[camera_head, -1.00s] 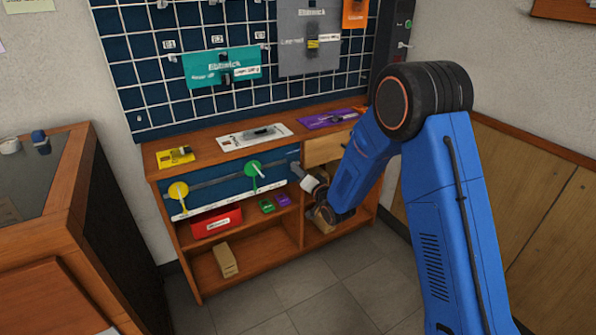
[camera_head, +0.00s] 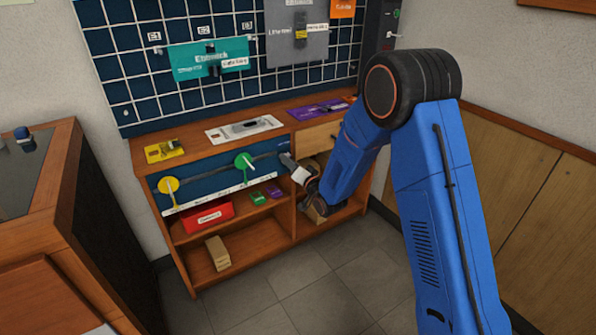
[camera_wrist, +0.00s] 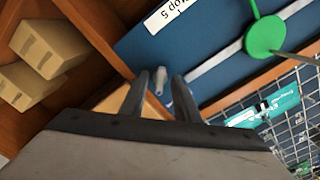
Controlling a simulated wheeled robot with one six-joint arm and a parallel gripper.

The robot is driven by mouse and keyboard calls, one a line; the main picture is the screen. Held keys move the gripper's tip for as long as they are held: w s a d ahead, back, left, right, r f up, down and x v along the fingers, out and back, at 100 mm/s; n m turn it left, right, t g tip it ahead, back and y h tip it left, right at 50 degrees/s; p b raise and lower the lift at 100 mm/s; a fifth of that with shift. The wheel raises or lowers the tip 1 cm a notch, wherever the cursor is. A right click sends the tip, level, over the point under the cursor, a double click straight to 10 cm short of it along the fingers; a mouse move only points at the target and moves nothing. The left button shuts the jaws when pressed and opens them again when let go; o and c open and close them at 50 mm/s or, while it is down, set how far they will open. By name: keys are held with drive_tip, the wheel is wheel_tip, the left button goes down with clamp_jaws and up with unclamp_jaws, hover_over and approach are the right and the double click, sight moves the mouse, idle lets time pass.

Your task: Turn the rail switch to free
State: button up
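A blue panel (camera_head: 212,180) with a pale rail runs along the front of the wooden bench. It carries a yellow disc (camera_head: 168,185) on the left and a green disc (camera_head: 243,162) with a thin lever. The green disc (camera_wrist: 266,37) is at upper right in the wrist view. A small grey peg (camera_wrist: 160,80) shows between my fingertips, near the panel's end; I cannot tell whether it is the rail switch. My gripper (camera_wrist: 161,76) is open, its fingers on either side of the peg, with no clear contact. My gripper (camera_head: 288,160) is at the panel's right end.
The bench top (camera_head: 197,152) holds yellow, white and purple plates. A red box (camera_head: 208,215) and cardboard boxes (camera_head: 218,253) are on the shelves below. A wire grid board (camera_head: 140,83) stands behind. Floor (camera_head: 300,280) in front is clear.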

drive_tip(key=v, duration=1.7)
drive_tip(key=shift+d, duration=0.1)
